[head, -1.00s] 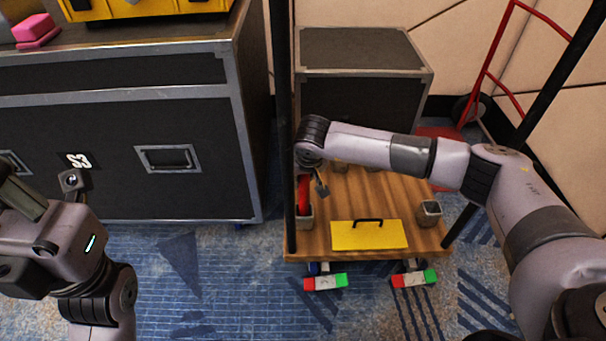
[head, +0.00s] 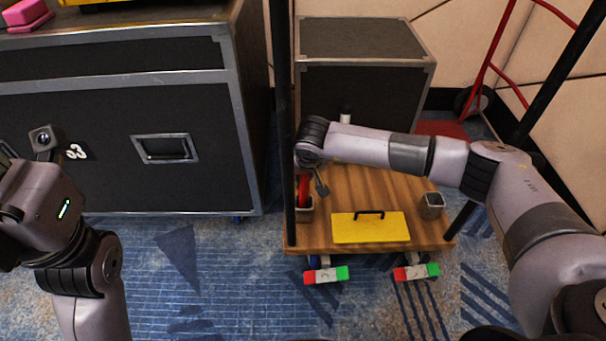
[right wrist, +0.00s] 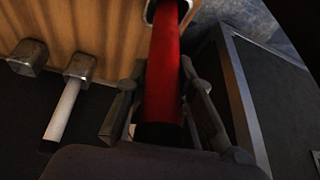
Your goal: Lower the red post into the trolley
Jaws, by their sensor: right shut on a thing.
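The red post (head: 304,189) stands at the front left corner of the wooden trolley (head: 376,191). In the right wrist view the red post (right wrist: 164,75) has a black near end, and its far end meets the grey mouth of a socket (right wrist: 152,12); how deep it sits cannot be told. My right gripper (head: 311,180) is shut on the post, one finger on each side in the wrist view (right wrist: 160,112). In the head view the socket (head: 305,214) shows below the red. My left gripper is mostly cut off at the left edge; its jaws do not show clearly.
A white post (right wrist: 64,108) stands in a back socket (right wrist: 80,67), beside another socket (right wrist: 28,57). The front right socket (head: 431,206) looks empty. A yellow box lid (head: 370,229) lies at the trolley's front. A black upright (head: 280,130) passes close left of the post.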

